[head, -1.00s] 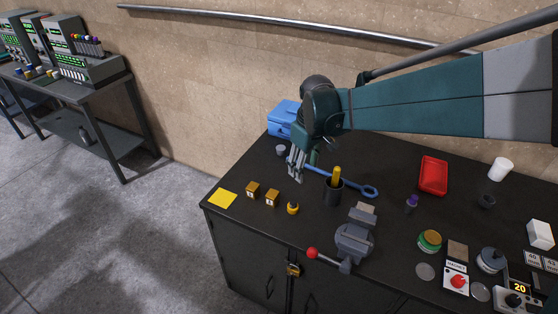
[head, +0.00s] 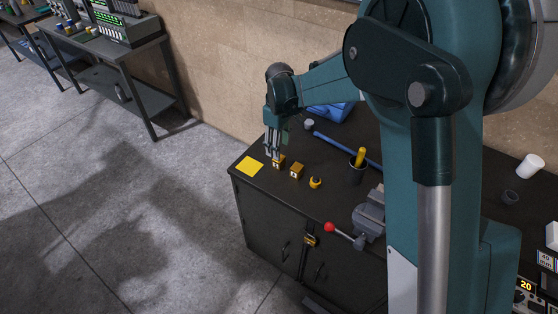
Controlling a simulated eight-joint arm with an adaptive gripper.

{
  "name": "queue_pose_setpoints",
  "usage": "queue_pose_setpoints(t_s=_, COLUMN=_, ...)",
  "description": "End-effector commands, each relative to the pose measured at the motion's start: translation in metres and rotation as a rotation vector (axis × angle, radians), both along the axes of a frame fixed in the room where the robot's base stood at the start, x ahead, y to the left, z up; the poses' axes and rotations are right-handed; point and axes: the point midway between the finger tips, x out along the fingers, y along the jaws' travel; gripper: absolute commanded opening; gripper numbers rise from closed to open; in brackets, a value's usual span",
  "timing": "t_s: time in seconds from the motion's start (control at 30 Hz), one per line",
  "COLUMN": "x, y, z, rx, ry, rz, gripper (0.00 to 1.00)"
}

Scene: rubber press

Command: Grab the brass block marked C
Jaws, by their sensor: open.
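My gripper (head: 272,154) points down, open, just above and left of the left block. I cannot tell whether the fingers touch it.
A yellow square (head: 250,166) lies left of the blocks. A blue box (head: 330,112) stands behind. My arm hides much of the bench's right side.

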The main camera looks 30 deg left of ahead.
Motion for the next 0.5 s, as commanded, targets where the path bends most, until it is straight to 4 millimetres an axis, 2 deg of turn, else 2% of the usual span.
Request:
queue_pose_setpoints(t_s=0.37, x=-0.0005, y=0.0014, z=-0.0017, rx=-0.001, ry=0.001, rz=0.003, gripper=0.45)
queue_pose_setpoints(t_s=0.5, x=-0.0004, y=0.0015, z=-0.0078, rx=-0.001, ry=0.001, rz=0.003, gripper=0.45)
